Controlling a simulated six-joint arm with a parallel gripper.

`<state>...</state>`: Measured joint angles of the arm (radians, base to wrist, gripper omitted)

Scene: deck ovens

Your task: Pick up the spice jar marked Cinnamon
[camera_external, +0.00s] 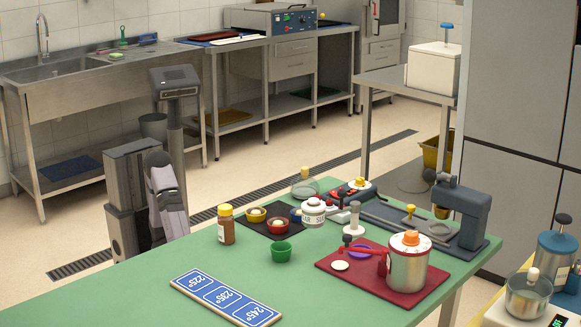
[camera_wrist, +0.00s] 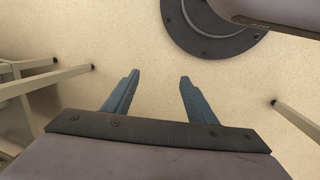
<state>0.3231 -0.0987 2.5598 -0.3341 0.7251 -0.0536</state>
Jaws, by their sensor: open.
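A brown spice jar with a yellow lid (camera_external: 226,225) stands upright on the green table at its far left part. Its label is too small to read, so I cannot tell whether it says Cinnamon. In the external view my arm is folded beyond the table's far left edge, and the gripper cannot be made out there.
The green table (camera_external: 190,285) holds a dark mat with small bowls, a green bowl (camera_external: 281,251), a blue temperature sign (camera_external: 224,297) and a red tray (camera_external: 330,268) with a metal pot (camera_external: 408,265). The table's left part is mostly clear.

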